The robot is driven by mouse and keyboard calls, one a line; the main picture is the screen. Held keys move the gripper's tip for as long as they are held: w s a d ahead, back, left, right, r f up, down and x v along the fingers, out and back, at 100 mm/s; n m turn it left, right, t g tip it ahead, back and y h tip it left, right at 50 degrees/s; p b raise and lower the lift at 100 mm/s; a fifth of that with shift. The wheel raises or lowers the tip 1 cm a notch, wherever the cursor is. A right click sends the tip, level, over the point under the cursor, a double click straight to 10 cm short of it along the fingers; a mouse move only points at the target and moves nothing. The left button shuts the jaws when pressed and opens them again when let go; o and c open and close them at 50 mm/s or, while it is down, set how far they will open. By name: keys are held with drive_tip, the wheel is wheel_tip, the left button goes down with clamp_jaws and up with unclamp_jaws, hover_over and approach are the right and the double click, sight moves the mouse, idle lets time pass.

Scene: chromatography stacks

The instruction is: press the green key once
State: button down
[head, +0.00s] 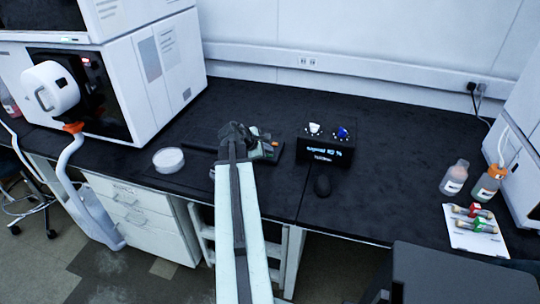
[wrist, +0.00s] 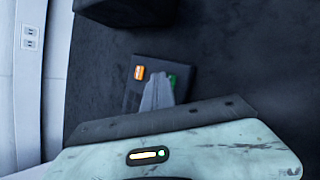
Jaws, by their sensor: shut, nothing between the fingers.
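A small dark key box (wrist: 131,100) lies on the black bench and carries an orange key (wrist: 139,72) and a green key (wrist: 172,79). In the wrist view my gripper (wrist: 158,80) is shut and empty, its tips over the box between the two keys, beside the green one. The fingers hide part of the green key. I cannot tell whether they touch it. In the head view the box (head: 279,151) is mostly hidden behind my arm and gripper (head: 262,152); the orange key (head: 274,143) shows, the green key cannot be made out.
A black display box (head: 325,152) with knobs on top stands right of the key box. A white round dish (head: 168,160) is at left. Bottles (head: 454,178) and a vial tray (head: 476,243) are at right.

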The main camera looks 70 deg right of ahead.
sight(268, 155)
drive_tip(key=shift+r, duration=0.1)
drive_tip(key=shift+r+p, duration=0.75)
drive_tip(key=shift+p, duration=0.1)
wheel_tip(268, 155, up, 5)
drive_tip(key=p, duration=0.5)
drive_tip(key=shift+r, duration=0.1)
idle(0.4)
